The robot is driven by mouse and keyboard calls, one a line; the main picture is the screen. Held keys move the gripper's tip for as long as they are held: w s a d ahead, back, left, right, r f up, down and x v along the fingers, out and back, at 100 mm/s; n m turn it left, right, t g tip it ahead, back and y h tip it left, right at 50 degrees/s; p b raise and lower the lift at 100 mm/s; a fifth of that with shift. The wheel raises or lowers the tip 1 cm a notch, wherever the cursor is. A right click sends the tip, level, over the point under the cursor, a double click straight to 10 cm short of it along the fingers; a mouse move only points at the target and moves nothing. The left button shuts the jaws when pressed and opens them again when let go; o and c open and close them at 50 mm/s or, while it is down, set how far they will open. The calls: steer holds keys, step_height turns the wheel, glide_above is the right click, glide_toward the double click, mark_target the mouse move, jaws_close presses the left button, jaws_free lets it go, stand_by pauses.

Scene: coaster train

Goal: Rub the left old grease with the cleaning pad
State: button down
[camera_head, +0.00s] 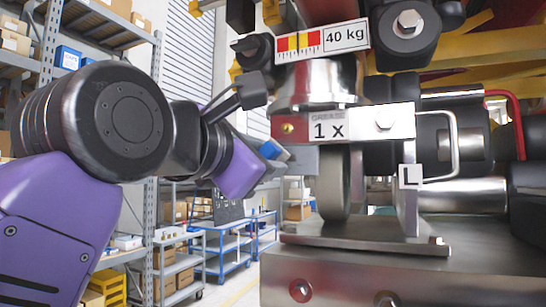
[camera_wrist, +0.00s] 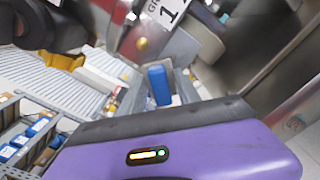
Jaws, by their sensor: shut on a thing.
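My gripper (camera_head: 268,160), at the end of my purple and black arm, is shut on a small blue block, seemingly the cleaning pad (camera_head: 271,149). The blue block also shows in the wrist view (camera_wrist: 158,84), beyond my purple gripper body. The pad is just left of and below the "GREASE 1 x" plate (camera_head: 350,123) and its brass grease nipple (camera_head: 288,128). The nipple is also in the wrist view (camera_wrist: 142,43), above the pad. I cannot tell whether the pad touches anything. No old grease can be clearly made out; the left patch is hidden or too small to see.
A wheel (camera_head: 333,185) stands on a steel plate (camera_head: 365,240) under the plate. A bracket marked L (camera_head: 409,205) and a metal handle (camera_head: 455,148) are to the right. A "40 kg" label (camera_head: 322,41) is above. Shelves (camera_head: 150,70) and blue carts (camera_head: 222,248) stand far behind.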

mark_target(313, 158)
steer(key=shift+w+d, duration=0.1)
steer(key=shift+w, duration=0.05)
steer(key=shift+s+d+f+b, duration=0.15)
steer(key=shift+s+d+b, duration=0.2)
steer(key=shift+d+b, duration=0.4)
steer(key=shift+s+d+b, duration=0.3)
steer(key=shift+d+b, duration=0.05)
steer(key=shift+d, duration=0.45)
steer(key=shift+s+d+b, duration=0.25)
steer(key=shift+d+b, duration=0.35)
steer(key=shift+d, duration=0.2)
steer(key=shift+s+d+b, duration=0.15)
steer(key=shift+d+b, duration=0.4)
steer(key=shift+d, duration=0.3)
steer(key=shift+w+a+r+p, duration=0.15)
steer(key=shift+a+p, duration=0.1)
steer(key=shift+a, duration=0.45)
steer(key=shift+w+a+r+p, duration=0.1)
steer(key=shift+a+p, duration=0.1)
steer(key=shift+a, duration=0.45)
steer(key=shift+w+a+r+p, duration=0.15)
steer(key=shift+a+p, duration=0.1)
steer(key=shift+a, duration=0.45)
steer(key=shift+w+a+p, duration=0.25)
steer(key=shift+a+p, duration=0.05)
steer(key=shift+a, duration=0.4)
steer(key=shift+w+a+p, duration=0.25)
steer(key=shift+a, duration=0.4)
steer(key=shift+f, duration=0.1)
